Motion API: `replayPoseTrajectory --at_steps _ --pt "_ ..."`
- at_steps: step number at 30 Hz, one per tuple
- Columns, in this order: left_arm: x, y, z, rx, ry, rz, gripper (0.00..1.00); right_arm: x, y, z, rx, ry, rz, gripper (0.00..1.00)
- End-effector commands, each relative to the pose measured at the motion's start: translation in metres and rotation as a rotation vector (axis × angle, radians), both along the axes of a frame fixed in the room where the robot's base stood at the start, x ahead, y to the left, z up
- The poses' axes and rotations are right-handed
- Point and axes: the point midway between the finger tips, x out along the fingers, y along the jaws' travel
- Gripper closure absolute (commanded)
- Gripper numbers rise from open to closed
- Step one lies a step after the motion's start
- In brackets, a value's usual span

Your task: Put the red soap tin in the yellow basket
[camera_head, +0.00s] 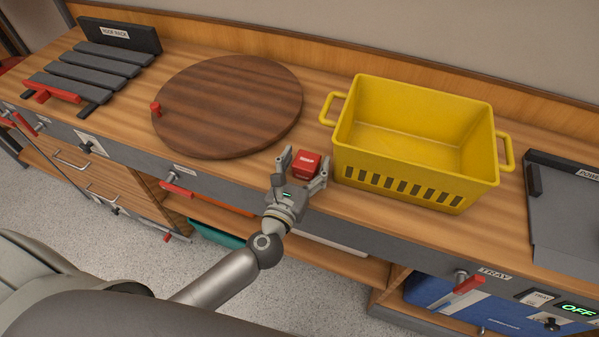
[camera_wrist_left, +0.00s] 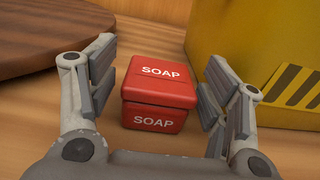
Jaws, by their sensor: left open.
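The red soap tin (camera_head: 306,162) stands on the wooden counter between the round board and the basket. In the left wrist view the tin (camera_wrist_left: 160,92) shows its lid and front, both marked SOAP. My left gripper (camera_head: 304,171) is open, with one finger on each side of the tin. In the left wrist view its fingers (camera_wrist_left: 158,88) show gaps to the tin, smaller on the right. The yellow basket (camera_head: 408,165) is just right of the tin and looks empty. Its slotted wall (camera_wrist_left: 270,62) shows in the left wrist view. My right gripper is not in view.
A round dark wooden board (camera_head: 228,105) with a red knob lies left of the tin. A slatted roof rack (camera_head: 95,62) is at the far left. A dark tray unit (camera_head: 565,215) stands right of the basket. Red-handled levers (camera_head: 468,284) stick out from the counter front.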

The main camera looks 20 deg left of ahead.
Motion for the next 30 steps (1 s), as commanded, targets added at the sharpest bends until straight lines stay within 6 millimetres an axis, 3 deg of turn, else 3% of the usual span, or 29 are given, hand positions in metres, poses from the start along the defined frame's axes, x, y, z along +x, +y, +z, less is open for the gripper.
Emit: replayPoseTrajectory --at_steps 5,21,30 --pt "-0.017 0.0 -0.001 -0.001 0.003 -0.001 0.28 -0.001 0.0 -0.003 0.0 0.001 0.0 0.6" --pt "-0.105 0.003 0.0 -0.001 0.001 0.0 0.28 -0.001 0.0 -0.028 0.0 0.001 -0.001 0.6" --pt "-0.12 0.004 0.002 0.0 0.0 -0.001 0.28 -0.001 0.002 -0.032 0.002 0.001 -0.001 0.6"
